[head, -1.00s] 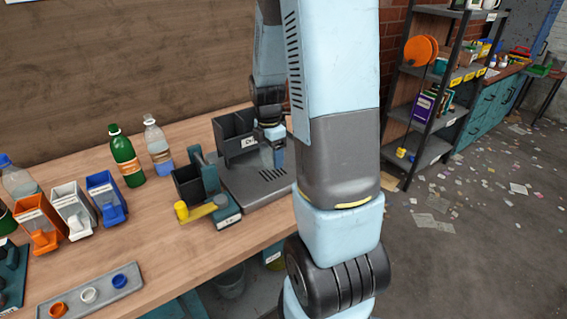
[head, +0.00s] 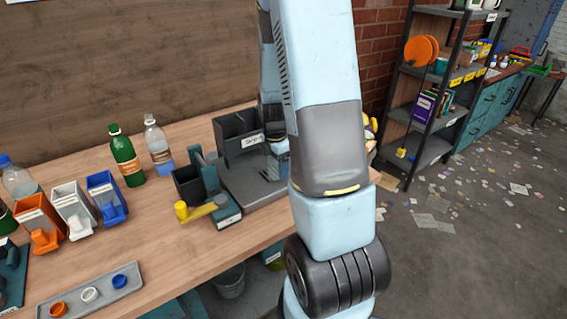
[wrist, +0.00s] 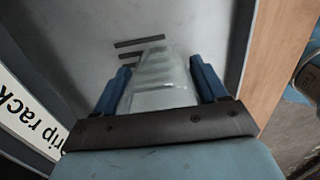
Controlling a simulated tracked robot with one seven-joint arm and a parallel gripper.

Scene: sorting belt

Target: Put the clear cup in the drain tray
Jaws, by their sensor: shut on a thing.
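My gripper (wrist: 160,88) has its blue fingers closed on either side of the clear cup (wrist: 161,78), a see-through ribbed cup, in the wrist view. Behind the cup is a grey surface with dark slots, the drain tray (wrist: 100,28). The tray also shows in the head view (head: 247,186) as a flat grey plate on the bench. In the head view my gripper is over the tray's right part, mostly hidden by my arm, and the cup cannot be made out. I cannot tell whether the cup touches the tray.
A green bottle (head: 126,158) and a clear bottle (head: 158,148) stand farther left. In the wrist view, the wooden bench edge (wrist: 275,50) lies right of the tray.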

